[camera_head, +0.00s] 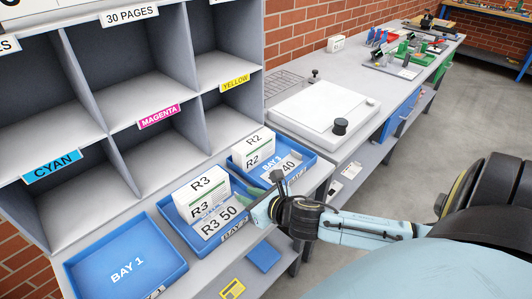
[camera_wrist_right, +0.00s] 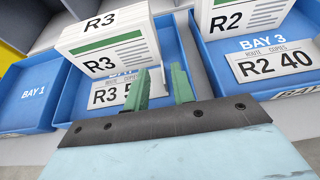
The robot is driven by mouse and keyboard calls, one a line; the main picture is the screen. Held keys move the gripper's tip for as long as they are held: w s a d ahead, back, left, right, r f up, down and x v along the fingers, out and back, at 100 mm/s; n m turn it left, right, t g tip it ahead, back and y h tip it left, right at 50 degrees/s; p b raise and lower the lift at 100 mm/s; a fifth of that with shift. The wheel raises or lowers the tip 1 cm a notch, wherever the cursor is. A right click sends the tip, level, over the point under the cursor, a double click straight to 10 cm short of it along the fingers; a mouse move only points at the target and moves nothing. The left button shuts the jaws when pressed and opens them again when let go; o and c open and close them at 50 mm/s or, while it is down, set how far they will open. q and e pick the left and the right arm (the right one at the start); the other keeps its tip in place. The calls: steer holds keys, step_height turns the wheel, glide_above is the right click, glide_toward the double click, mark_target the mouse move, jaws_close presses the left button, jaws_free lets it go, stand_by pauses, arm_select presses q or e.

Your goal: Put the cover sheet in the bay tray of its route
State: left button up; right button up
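A cover sheet marked R3 50 (camera_head: 219,216) is in the middle blue tray (camera_head: 190,236), in front of the R3 paper stack (camera_head: 200,190). In the right wrist view this sheet (camera_wrist_right: 104,95) is partly hidden behind a green finger. A sheet marked R2 40 (camera_head: 287,167) is in the Bay 3 tray (camera_head: 308,160), in front of the R2 stack (camera_head: 252,150). The Bay 1 tray (camera_head: 95,262) is empty. My right gripper (camera_head: 262,190) is over the front of the middle and Bay 3 trays. Its green fingers (camera_wrist_right: 161,82) stand apart, with no sheet visibly held. My left gripper is out of view.
Grey shelf compartments with CYAN (camera_head: 52,168), MAGENTA (camera_head: 158,116) and YELLOW labels rise behind the trays. A white board with a black knob (camera_head: 325,112) lies on the bench at right. A blue item (camera_head: 263,256) lies on the lower shelf.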

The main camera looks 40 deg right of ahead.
steer(key=v, duration=0.7)
steer(key=shift+s+r, duration=0.15)
steer(key=shift+s, duration=0.1)
